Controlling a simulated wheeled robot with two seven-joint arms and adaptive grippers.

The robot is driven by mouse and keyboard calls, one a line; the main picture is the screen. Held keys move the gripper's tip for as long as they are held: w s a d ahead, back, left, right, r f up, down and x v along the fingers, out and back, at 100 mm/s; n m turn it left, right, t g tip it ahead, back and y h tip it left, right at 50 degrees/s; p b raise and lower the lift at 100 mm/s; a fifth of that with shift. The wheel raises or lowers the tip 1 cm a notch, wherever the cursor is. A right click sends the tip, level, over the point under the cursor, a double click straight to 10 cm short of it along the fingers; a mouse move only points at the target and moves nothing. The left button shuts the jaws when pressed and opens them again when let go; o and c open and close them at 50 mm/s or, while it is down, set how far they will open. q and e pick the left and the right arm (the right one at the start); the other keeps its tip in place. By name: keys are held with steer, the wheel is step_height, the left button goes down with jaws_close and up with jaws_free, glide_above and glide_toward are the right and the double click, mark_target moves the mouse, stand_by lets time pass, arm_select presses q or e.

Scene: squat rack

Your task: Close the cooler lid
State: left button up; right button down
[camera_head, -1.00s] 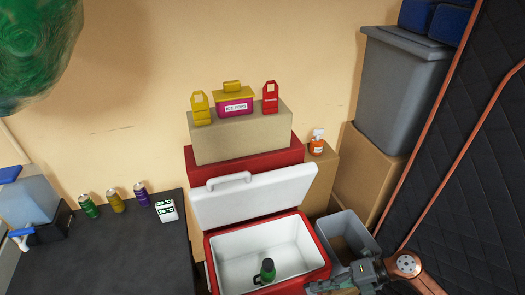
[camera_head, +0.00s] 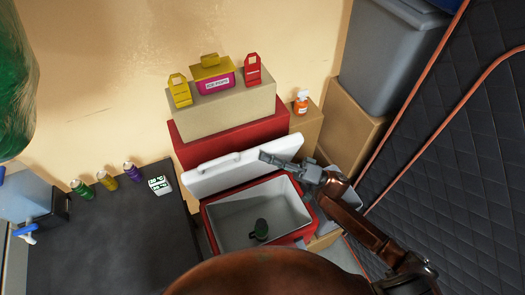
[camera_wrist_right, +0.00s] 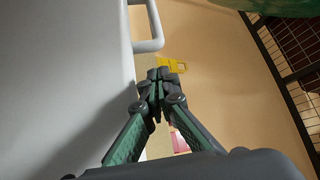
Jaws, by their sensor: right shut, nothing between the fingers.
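The red cooler (camera_head: 211,226) stands with its white lid (camera_head: 228,176) raised at the back. A white handle (camera_head: 220,160) runs along the lid's upper left part. A dark green bottle-like item (camera_head: 261,229) sits inside the cooler. My right gripper (camera_head: 263,157) is shut and empty, at the lid's upper right part and pointing left. In the right wrist view the shut fingertips (camera_wrist_right: 160,76) are beside the white lid panel (camera_wrist_right: 65,75), with the handle (camera_wrist_right: 152,28) just beyond. I cannot tell whether they touch the lid. My left gripper is not in view.
Red and tan boxes (camera_head: 225,112) behind the lid hold small yellow, pink and red packages. An orange bottle (camera_head: 301,102) stands on a cardboard box to their right. A dark table (camera_head: 110,240) with several cans is at left. A quilted dark wall (camera_head: 450,150) bounds the right.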

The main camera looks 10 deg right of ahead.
mark_target(245, 158)
steer(key=x, duration=0.8)
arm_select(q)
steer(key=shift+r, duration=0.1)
arm_select(e)
steer(key=shift+s, duration=0.15)
